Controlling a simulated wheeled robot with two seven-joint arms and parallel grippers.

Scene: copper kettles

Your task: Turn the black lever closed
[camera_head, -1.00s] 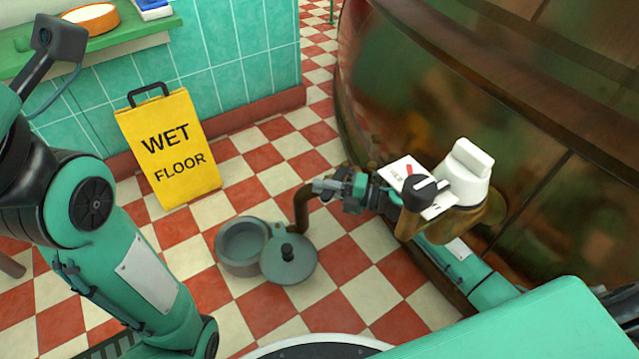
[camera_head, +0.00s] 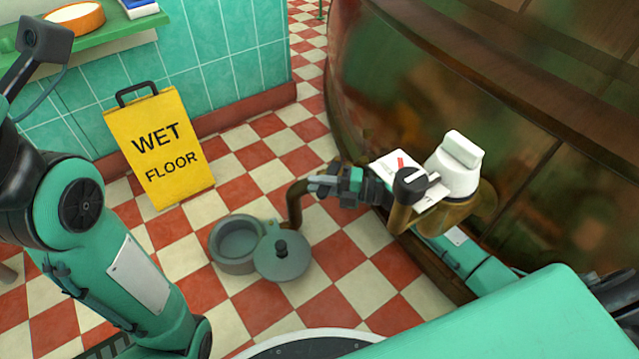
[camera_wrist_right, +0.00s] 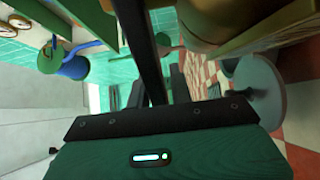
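A black lever (camera_head: 410,183) with a white mark sits on a brown pipe, in front of a white plate (camera_head: 430,199) with a red mark, beside the big copper kettle (camera_head: 400,90). My right gripper (camera_head: 318,185) is left of the lever, near the top of a bent brown pipe (camera_head: 294,203). Its fingers look slightly apart, with nothing visible between them. In the right wrist view, the dark fingers (camera_wrist_right: 160,88) point away from the camera. Whether they touch the pipe cannot be told. My left gripper is out of view.
A grey pot (camera_head: 232,262) and a grey lid (camera_head: 283,262) are below my right gripper. A yellow wet-floor sign (camera_head: 160,150) stands at left.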

